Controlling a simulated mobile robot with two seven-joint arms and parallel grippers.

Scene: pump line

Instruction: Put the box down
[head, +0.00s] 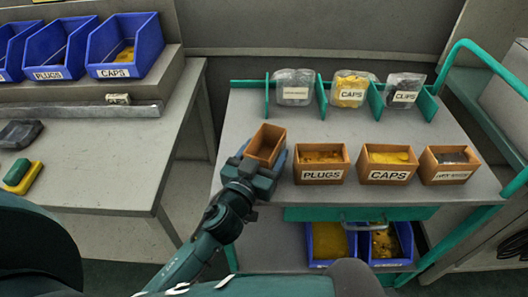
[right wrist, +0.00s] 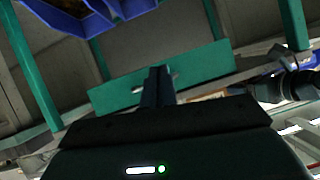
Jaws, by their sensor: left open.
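An open-topped orange-brown box (head: 267,140) is at the left end of the cart's grey top (head: 245,108) in the head view. It sits turned at an angle to the row of boxes beside it, and its visible inside looks empty. My left gripper (head: 259,166) is open at the box's near end, with its jaws close around that end. The gripper hides the box's lower part, so I cannot tell whether its base rests flat. My right gripper (right wrist: 157,86) shows in the right wrist view with its fingers together, in front of a teal drawer front (right wrist: 205,70).
Boxes labelled PLUGS (head: 321,164) and CAPS (head: 388,165), and a third box (head: 449,166), stand right of the box. Bagged parts (head: 350,89) stand between teal dividers behind. Blue bins (head: 331,244) sit below the top. A grey workbench (head: 110,150) is at left.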

